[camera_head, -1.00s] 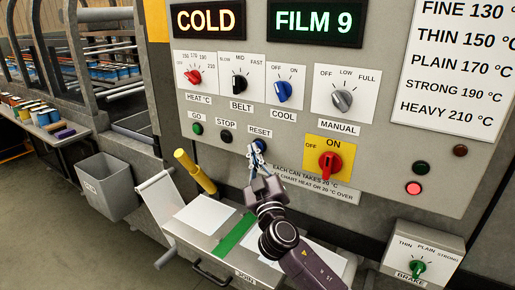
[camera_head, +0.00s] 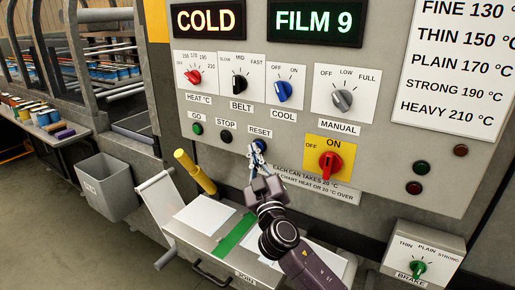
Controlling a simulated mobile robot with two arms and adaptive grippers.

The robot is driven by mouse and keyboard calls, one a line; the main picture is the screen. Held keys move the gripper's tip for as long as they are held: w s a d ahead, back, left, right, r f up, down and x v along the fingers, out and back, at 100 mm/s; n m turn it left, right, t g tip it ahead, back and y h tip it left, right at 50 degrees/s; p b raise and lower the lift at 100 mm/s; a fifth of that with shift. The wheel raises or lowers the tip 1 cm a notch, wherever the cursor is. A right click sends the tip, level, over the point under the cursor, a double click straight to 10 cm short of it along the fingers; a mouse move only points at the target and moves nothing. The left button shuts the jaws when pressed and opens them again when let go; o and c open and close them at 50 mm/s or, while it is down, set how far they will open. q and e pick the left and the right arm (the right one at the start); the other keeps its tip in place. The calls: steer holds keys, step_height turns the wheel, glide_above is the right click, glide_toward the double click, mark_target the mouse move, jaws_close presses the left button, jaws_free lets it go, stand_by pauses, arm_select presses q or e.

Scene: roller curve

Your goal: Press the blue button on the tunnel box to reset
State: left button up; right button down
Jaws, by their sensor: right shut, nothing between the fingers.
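The blue reset button (camera_head: 260,145) sits on the grey panel of the tunnel box (camera_head: 225,155), just under the RESET label (camera_head: 260,132). My right gripper (camera_head: 256,150) is shut and empty, with its fingertips at the button and covering part of it. I cannot tell whether the tips touch the button or how far it is pushed in. My left gripper is not in view.
The green GO (camera_head: 197,129) and black STOP (camera_head: 226,137) buttons are to the left. A red knob (camera_head: 330,163) on a yellow plate is to the right. Displays read COLD (camera_head: 206,20) and FILM 9 (camera_head: 316,22). A yellow handle (camera_head: 196,172) stands left of my gripper.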

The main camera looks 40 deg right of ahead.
steer(key=shift+s+a, duration=0.25)
steer(key=shift+a, duration=0.3)
steer(key=shift+s+a+b, duration=0.1)
steer(key=shift+s+a, duration=0.2)
steer(key=shift+a, duration=0.45)
steer(key=shift+s+a+b, duration=0.15)
steer(key=shift+s+a, duration=0.2)
steer(key=shift+a, duration=0.45)
steer(key=shift+s+a+b, duration=0.1)
steer(key=shift+s+a, duration=0.2)
steer(key=shift+a, duration=0.45)
steer(key=shift+f, duration=0.1)
